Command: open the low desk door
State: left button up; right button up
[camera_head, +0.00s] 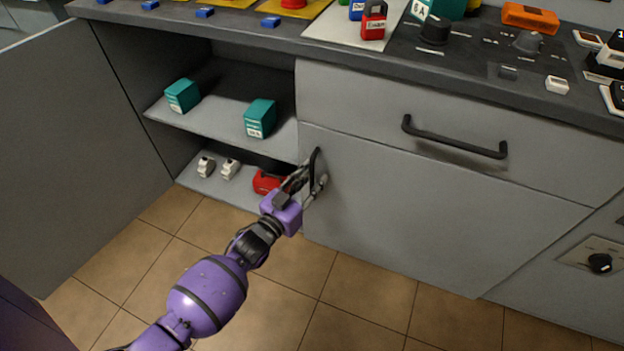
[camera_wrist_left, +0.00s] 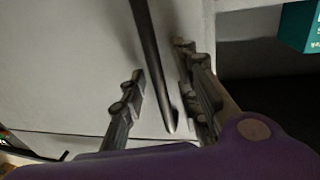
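The low desk door (camera_head: 420,215) is a grey panel under a drawer and appears closed. Its dark upright bar handle (camera_head: 316,163) is at the door's left edge; the handle also shows in the left wrist view (camera_wrist_left: 152,70). My left gripper (camera_head: 309,184) is at this handle. In the wrist view its two fingers stand apart on either side of the bar, which lies nearer the right finger. The fingers look open and not clamped on it. Contact with the right finger cannot be told. My right gripper is not in view.
To the left is an open cabinet with a shelf (camera_head: 215,118) holding teal boxes (camera_head: 260,118). White items (camera_head: 230,168) and a red item (camera_head: 267,182) are on its floor. A grey panel (camera_head: 80,150) stands open at far left. The drawer handle (camera_head: 453,140) juts out above the door. Tiled floor (camera_head: 370,305) in front is clear.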

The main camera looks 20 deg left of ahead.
pick_arm(q)
grip_shut()
jog(key=shift+s, duration=0.15)
dwell(0.4)
